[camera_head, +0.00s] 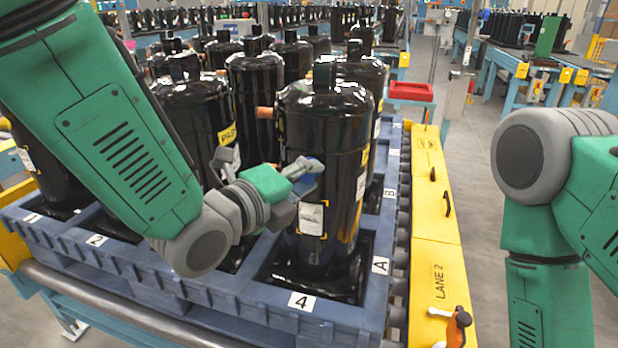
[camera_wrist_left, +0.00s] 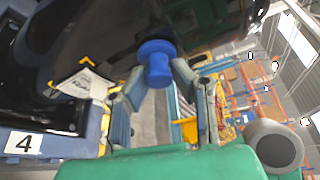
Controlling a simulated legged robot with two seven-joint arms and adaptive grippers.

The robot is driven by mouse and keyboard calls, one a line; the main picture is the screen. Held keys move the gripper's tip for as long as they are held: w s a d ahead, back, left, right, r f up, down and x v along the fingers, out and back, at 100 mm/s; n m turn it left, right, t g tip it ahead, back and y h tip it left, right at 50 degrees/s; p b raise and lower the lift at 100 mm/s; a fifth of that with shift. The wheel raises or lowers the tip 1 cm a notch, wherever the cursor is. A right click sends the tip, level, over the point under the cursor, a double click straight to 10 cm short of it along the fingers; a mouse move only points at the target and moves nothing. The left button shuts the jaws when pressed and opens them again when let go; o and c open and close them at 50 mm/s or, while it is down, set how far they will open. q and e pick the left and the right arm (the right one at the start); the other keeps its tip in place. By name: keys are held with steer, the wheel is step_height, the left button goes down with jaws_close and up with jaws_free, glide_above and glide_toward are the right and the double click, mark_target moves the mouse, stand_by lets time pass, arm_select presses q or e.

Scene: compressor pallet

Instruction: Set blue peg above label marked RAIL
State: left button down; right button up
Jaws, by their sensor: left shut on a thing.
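The blue peg (camera_wrist_left: 157,62) is between the fingertips of my left gripper (camera_wrist_left: 158,82) in the left wrist view, close to the black compressor's side. In the head view my left gripper (camera_head: 301,172) is at the front right compressor (camera_head: 325,120), and a bit of blue shows at its tips. A white label (camera_head: 311,219) with orange corner marks sits on that compressor, below the gripper. It also shows in the left wrist view (camera_wrist_left: 83,83); its print is too small to read. My right arm shows at the right, but its gripper is out of view.
A blue pallet (camera_head: 250,312) holds several black compressors, with tags 4 (camera_head: 301,301) and A (camera_head: 380,265) on its rim. A yellow rail (camera_head: 436,258) marked LANE 2 runs along its right side. A red bin (camera_head: 411,91) stands behind. Grey floor lies open at right.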

arm_select(q)
steer(key=shift+w, duration=0.1)
steer(key=c, duration=1.3)
jaws_free()
steer(key=shift+d, duration=0.1)
steer(key=f+v, duration=0.1)
steer(key=v, duration=0.6)
steer(key=s+a+f+n+g+y, duration=0.2)
steer(key=a+f+n, duration=0.3)
steer(key=f, duration=0.3)
steer(key=s+a+f+n+g+y, duration=0.1)
steer(key=s+a+f+n+y, duration=0.2)
steer(key=f+n, duration=0.4)
steer(key=s+a+f+n+g+y, duration=0.1)
steer(key=a+f+n+g+y, duration=0.1)
steer(key=a+f+n, duration=0.5)
steer(key=s+a+f+n+g+y, duration=0.1)
steer(key=s+a+f+n+g, duration=0.2)
steer(key=s+a+f+n, duration=0.2)
steer(key=s+a+f+n+g+y, duration=0.2)
steer(key=s+a+f+n+g, duration=0.2)
steer(key=s+f, duration=0.7)
steer(key=s, duration=0.4)
steer(key=shift+a+n+y, duration=0.3)
steer(key=shift+a+n, duration=0.05)
steer(key=shift+n, duration=0.05)
